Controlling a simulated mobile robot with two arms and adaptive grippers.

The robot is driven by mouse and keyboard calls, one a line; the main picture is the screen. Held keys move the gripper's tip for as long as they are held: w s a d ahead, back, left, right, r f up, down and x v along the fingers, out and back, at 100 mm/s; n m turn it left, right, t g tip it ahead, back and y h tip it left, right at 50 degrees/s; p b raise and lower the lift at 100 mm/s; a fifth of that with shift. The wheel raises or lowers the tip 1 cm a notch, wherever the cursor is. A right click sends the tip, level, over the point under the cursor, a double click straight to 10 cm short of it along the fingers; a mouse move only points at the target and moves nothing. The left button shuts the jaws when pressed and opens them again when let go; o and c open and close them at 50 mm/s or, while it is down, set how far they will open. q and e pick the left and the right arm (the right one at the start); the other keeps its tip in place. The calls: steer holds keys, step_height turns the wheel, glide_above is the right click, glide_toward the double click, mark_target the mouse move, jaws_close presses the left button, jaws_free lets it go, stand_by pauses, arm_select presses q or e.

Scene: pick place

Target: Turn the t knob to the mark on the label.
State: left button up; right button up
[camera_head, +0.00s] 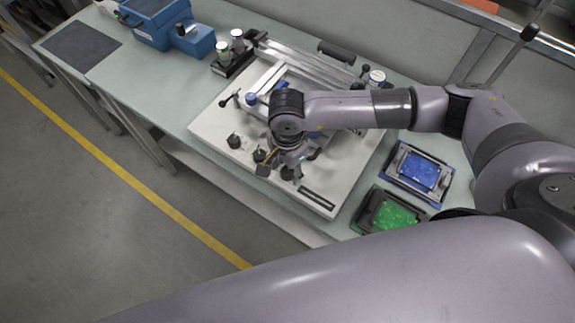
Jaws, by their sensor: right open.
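A white panel (212,117) lies on the bench with several small black knobs along its front part. One black knob (233,141) stands clear to the left of my gripper. Another black knob (259,155) is close beside the fingers. My right gripper (279,170) points down over the front of the panel, open, among the black knobs. Its fingers and wrist partly hide the knobs there, so I cannot tell which is the T knob or whether the fingers touch it. The label and its mark are too small to make out. My left gripper is out of view.
A blue circuit board (419,171) in a holder and a green board (394,215) lie right of the panel. A blue machine (168,24) stands at the back left, near two small bottles (237,37). Clear bench lies left of the panel.

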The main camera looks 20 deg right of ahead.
steer(key=shift+f, duration=0.35)
steer(key=shift+c, duration=0.3)
jaws_close()
